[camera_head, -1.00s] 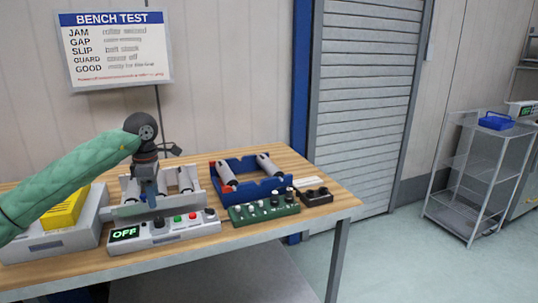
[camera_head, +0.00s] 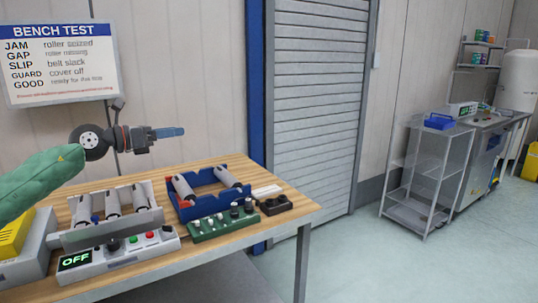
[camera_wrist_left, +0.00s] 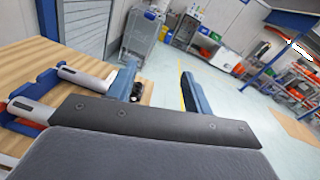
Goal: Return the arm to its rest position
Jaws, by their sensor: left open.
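My left arm, in a green sleeve, comes in from the left in the head view. Its gripper (camera_head: 168,132) is raised above the wooden bench and points right, with nothing between the fingers. In the left wrist view the two blue fingers (camera_wrist_left: 158,88) stand apart, with floor showing between them. Below the gripper in the head view are a roller unit (camera_head: 150,216) with several grey rollers and a control box (camera_head: 118,256) whose display reads OFF. My right gripper does not show.
A blue tray (camera_head: 207,213) with rollers, a green knob board (camera_head: 222,224) and a dark block (camera_head: 275,206) sit toward the bench's right end. A wire cart (camera_head: 428,175) stands at right with a blue bin (camera_head: 439,121). Floor between is clear.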

